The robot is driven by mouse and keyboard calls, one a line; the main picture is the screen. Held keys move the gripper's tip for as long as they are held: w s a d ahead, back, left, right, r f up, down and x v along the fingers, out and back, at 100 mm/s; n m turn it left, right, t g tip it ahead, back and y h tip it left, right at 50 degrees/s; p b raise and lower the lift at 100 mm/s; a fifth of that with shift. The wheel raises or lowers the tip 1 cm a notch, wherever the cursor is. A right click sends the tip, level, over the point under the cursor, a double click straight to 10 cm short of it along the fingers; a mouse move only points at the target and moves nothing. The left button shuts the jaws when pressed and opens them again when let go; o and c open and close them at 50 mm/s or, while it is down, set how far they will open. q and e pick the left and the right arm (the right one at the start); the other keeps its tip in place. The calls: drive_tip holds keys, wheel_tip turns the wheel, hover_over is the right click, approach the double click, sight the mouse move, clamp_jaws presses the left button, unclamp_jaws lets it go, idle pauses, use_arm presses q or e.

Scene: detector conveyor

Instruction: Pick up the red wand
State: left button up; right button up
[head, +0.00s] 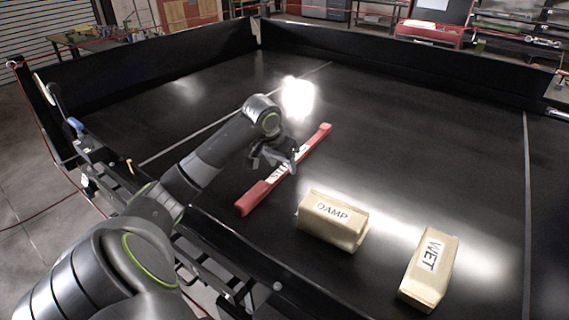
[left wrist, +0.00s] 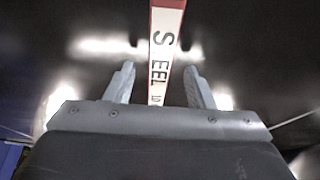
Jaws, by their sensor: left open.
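The red wand (head: 261,192) is a long red bar with a white lettered label in its middle. It lies slantwise on the black conveyor belt in the head view. In the left wrist view the wand (left wrist: 167,50) runs from the top edge down between the two fingers, its white part showing letters. My left gripper (head: 277,160) is over the wand's middle and hides part of it. In the left wrist view the left gripper (left wrist: 159,80) is open, with a finger on each side of the wand and gaps between. My right gripper does not show.
A tan block marked "DAMP" (head: 333,221) lies just right of the wand's near end. A tan block marked "WET" (head: 429,270) lies farther right. Low black walls (head: 160,66) edge the belt. The belt behind the wand (head: 420,130) is clear.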

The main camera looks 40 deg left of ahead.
use_arm(q)
drive_tip(key=shift+w+f, duration=0.2)
drive_tip(key=shift+f, duration=0.3)
clamp_jaws()
drive_tip(key=shift+r, duration=0.1)
